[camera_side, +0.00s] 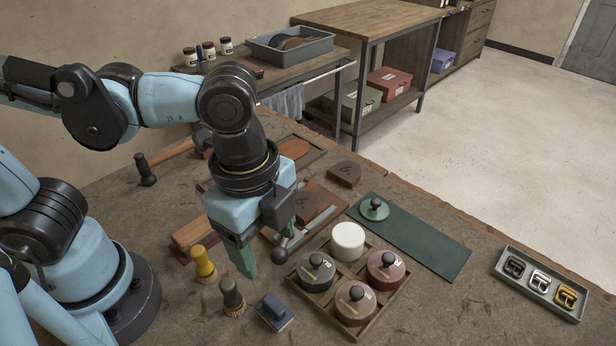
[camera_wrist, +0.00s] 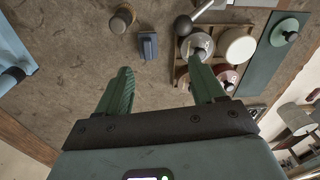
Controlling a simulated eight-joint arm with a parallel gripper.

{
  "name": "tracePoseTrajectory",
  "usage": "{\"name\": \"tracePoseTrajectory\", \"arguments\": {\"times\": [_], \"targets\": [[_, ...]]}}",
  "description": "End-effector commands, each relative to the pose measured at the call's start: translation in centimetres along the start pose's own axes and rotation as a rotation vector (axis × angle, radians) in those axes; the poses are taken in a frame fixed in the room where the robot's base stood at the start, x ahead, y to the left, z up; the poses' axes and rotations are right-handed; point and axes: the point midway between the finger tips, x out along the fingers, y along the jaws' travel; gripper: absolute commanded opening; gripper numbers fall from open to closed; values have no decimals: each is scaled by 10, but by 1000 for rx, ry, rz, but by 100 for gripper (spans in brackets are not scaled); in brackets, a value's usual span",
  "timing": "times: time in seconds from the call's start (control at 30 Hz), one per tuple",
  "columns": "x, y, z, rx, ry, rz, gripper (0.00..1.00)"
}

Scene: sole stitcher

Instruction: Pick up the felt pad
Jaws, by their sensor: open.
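A small dark-blue block with a pale underside (camera_side: 273,311) lies on the bench in front of the wooden tray; it looks most like the felt pad, though I cannot be sure. In the wrist view the blue block (camera_wrist: 148,46) shows beyond my fingertips, between their lines. My gripper (camera_side: 262,258) has green fingers and is open and empty. It hangs above the bench, behind the block in the side view and apart from it. The fingers also show in the wrist view (camera_wrist: 162,78).
A wooden tray (camera_side: 374,318) holds knobbed round tins and a white round one (camera_side: 348,241). Brushes (camera_side: 232,298) (camera_side: 203,264) stand left of the block. A green strip (camera_side: 430,243) bears a knobbed green disc (camera_side: 374,208). A buckle tray (camera_side: 568,312) is at right.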

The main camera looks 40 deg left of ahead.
Motion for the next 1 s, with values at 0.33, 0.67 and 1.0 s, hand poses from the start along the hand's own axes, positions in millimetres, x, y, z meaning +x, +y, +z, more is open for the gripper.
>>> {"name": "tracePoseTrajectory", "arguments": {"times": [0.33, 0.67, 1.0], "targets": [[13, 20, -10, 167, -48, 46, 68], [52, 21, -8, 163, -46, 44, 68], [69, 22, -7, 162, -46, 44, 68]]}}
